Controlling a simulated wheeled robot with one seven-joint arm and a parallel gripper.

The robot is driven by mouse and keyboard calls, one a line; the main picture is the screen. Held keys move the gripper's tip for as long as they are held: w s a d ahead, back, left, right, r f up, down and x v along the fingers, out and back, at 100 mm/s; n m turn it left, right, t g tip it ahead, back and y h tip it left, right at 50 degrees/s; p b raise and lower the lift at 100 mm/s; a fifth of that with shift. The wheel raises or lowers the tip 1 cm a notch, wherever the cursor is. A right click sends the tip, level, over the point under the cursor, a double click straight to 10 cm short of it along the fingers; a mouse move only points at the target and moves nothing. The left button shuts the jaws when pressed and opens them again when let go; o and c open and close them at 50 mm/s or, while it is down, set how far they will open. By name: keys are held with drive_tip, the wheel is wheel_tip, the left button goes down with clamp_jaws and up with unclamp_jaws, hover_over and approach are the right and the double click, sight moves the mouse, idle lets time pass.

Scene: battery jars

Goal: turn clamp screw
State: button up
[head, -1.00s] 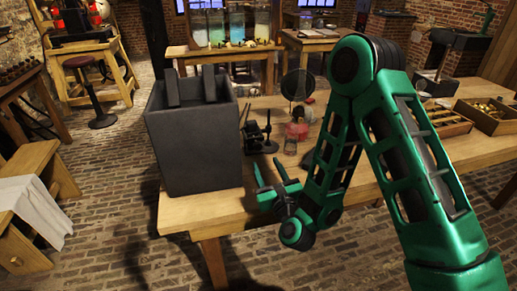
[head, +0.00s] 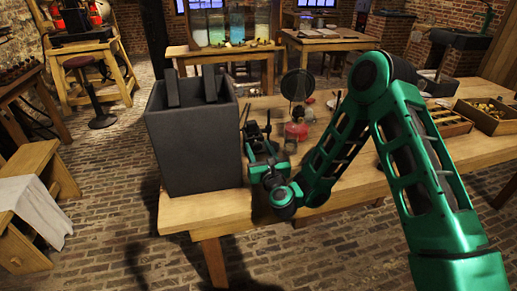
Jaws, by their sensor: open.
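A small dark clamp-like device (head: 253,131) stands on the wooden table just right of the big grey box, partly hidden behind my gripper. Its screw is too small and dark to make out. My gripper (head: 260,147) is open and low over the table, right in front of the device, with its green fingers pointing at it. I cannot tell whether the fingers touch it or are around any part of it.
A tall dark grey open box (head: 195,145) stands close left of my gripper. A red-based burner (head: 296,131) and a round dark disc on a stand (head: 297,86) are to the right. Trays (head: 490,115) lie at the table's right end. The table (head: 205,213) is bare in front.

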drive_tip(key=shift+w+a, duration=0.1)
drive_tip(key=shift+w, duration=0.3)
drive_tip(key=c, duration=1.1)
drive_tip(key=shift+o, duration=0.2)
